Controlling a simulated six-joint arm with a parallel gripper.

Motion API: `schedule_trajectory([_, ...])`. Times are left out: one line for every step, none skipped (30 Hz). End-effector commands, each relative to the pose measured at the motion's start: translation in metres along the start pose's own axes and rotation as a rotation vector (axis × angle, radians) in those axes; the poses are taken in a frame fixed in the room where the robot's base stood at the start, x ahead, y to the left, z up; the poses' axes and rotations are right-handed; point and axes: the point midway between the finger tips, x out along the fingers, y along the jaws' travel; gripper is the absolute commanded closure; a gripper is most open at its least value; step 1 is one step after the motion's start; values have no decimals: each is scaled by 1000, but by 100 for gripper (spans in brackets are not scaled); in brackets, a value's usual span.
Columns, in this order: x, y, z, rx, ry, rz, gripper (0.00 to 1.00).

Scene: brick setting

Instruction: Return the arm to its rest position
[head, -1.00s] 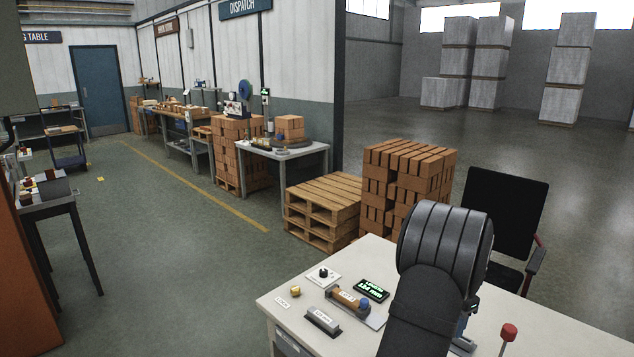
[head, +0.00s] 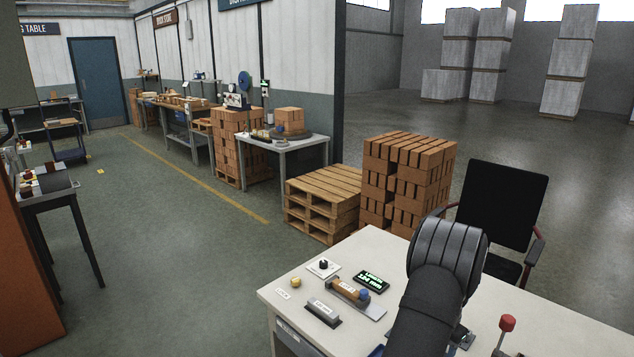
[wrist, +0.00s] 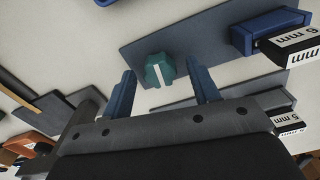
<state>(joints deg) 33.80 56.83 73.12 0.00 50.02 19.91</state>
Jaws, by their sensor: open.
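My arm (head: 440,270) rises in front of the white desk (head: 385,245) in the head view and hides part of its top. My gripper (wrist: 165,88) shows in the wrist view with its two blue fingers apart. A teal knob (wrist: 160,70) with a white mark sits on a grey plate (wrist: 215,45) and appears between the fingers, beyond them. I see nothing held. The gripper's fingers are hidden behind the arm in the head view.
A small display (head: 371,281), a wooden block fixture (head: 348,291), a yellow knob (head: 296,282) and a red-topped lever (head: 507,324) are on the desk. A chair (head: 505,210) stands behind the desk.

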Motion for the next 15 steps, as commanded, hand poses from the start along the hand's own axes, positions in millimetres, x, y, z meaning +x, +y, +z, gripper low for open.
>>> schedule_trajectory([0, 0, 0, -38, 0, 0, 45])
schedule_trajectory([0, 0, 0, -64, 0, 0, 45])
schedule_trajectory([0, 0, 0, -97, 0, 0, 45])
schedule_trajectory([0, 0, 0, -123, 0, 0, 45])
schedule_trajectory([0, 0, 0, -148, 0, 0, 45])
schedule_trajectory([0, 0, 0, -181, 0, 0, 45])
schedule_trajectory([0, 0, 0, -206, 0, 0, 45])
schedule_trajectory([0, 0, 0, -230, 0, 0, 45])
schedule_trajectory([0, 0, 0, -264, 0, 0, 45])
schedule_trajectory([0, 0, 0, -289, 0, 0, 45])
schedule_trajectory([0, 0, 0, -314, 0, 0, 45])
schedule_trajectory([0, 0, 0, -347, 0, 0, 45])
schedule_trajectory([0, 0, 0, -373, 0, 0, 45])
schedule_trajectory([0, 0, 0, -397, 0, 0, 45])
schedule_trajectory([0, 0, 0, -431, 0, 0, 45])
